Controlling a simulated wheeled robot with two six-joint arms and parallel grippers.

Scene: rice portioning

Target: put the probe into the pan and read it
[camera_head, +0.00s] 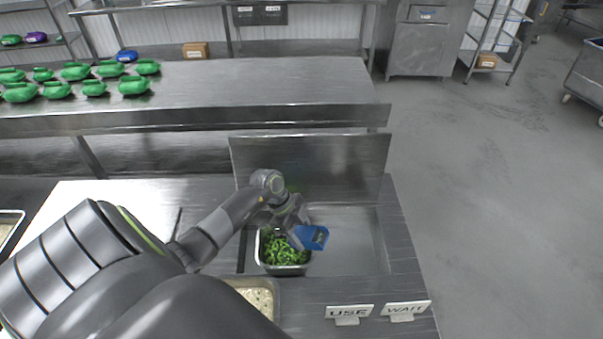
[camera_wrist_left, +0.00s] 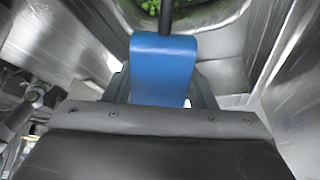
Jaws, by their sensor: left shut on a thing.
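The blue probe (camera_head: 312,237) is held by my left gripper (camera_head: 299,231) over the right side of a metal pan (camera_head: 262,262) of chopped green food (camera_head: 283,252). A small dark display shows on the probe, but its reading is too small to make out. In the left wrist view the blue probe body (camera_wrist_left: 163,65) sits between the fingers of my left gripper (camera_wrist_left: 163,92). Its dark stem (camera_wrist_left: 167,16) points toward the green food (camera_wrist_left: 150,5) at the top edge. I cannot tell whether the tip is in the food. My right gripper is not in view.
The pan sits in a recessed metal well (camera_head: 352,245) with a raised panel (camera_head: 312,160) behind it. Another pan (camera_head: 255,296) with pale food lies in front. A USE sign (camera_head: 349,312) and a WAIT sign (camera_head: 405,308) stand at the front right. Green containers (camera_head: 134,86) stand on the back table.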

